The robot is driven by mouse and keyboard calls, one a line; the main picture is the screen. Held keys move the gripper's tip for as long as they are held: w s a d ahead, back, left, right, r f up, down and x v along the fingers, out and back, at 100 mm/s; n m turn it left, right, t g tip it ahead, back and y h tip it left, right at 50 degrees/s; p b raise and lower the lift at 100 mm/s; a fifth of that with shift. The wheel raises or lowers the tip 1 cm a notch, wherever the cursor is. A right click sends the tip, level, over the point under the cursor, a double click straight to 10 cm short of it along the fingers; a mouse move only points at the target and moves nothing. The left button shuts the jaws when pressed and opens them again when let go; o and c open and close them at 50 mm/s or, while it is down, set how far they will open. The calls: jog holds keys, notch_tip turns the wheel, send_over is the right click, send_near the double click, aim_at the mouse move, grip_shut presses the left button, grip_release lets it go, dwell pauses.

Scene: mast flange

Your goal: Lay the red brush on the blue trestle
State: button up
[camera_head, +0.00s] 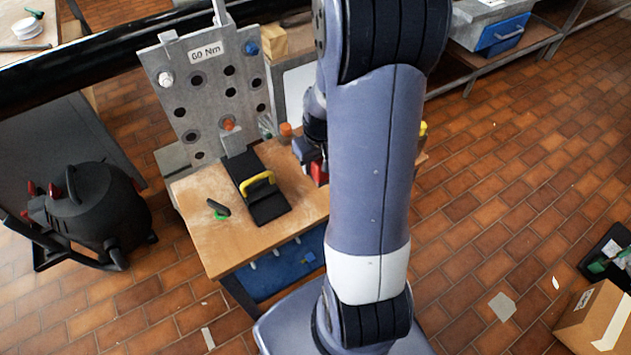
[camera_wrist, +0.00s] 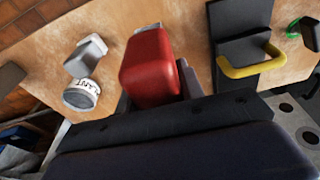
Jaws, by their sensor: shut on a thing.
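My gripper (camera_wrist: 158,85) is shut on a red, rounded block-like thing, which I take as the red brush (camera_wrist: 150,68); a pale end shows at its far side. In the head view the red brush (camera_head: 318,173) is partly hidden behind my arm, near the right part of the wooden bench, with the dark gripper (camera_head: 308,158) beside it. I cannot tell whether it touches the bench top. No blue trestle is clearly recognisable; a blue surface (camera_head: 285,268) shows under the bench's front edge, and my arm hides part of the bench.
On the wooden bench (camera_head: 215,240) stand a black holder with a yellow handle (camera_head: 257,181) and a small green-and-black tool (camera_head: 218,208). A grey plate with holes (camera_head: 205,85) rises behind. A labelled pot (camera_wrist: 82,95) is left of the brush in the wrist view.

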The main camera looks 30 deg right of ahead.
aim_at(315, 177)
jog(key=shift+f+b, duration=0.3)
jog(key=shift+f, duration=2.85)
jog(key=shift+f+b, duration=0.55)
jog(key=shift+b, duration=0.1)
jog(key=o, duration=1)
jog(key=shift+r, duration=0.1)
jog(key=shift+o, duration=0.2)
jog(key=shift+r+p, duration=0.15)
jog(key=shift+p, duration=0.15)
jog(key=shift+r+p, duration=0.45)
jog(key=shift+r, duration=0.05)
jog(key=r, duration=0.3)
jog(key=s+r, duration=0.1)
jog(key=r, duration=0.2)
jog(key=r+p, duration=0.1)
jog(key=r, duration=0.3)
jog(key=shift+s, duration=0.3)
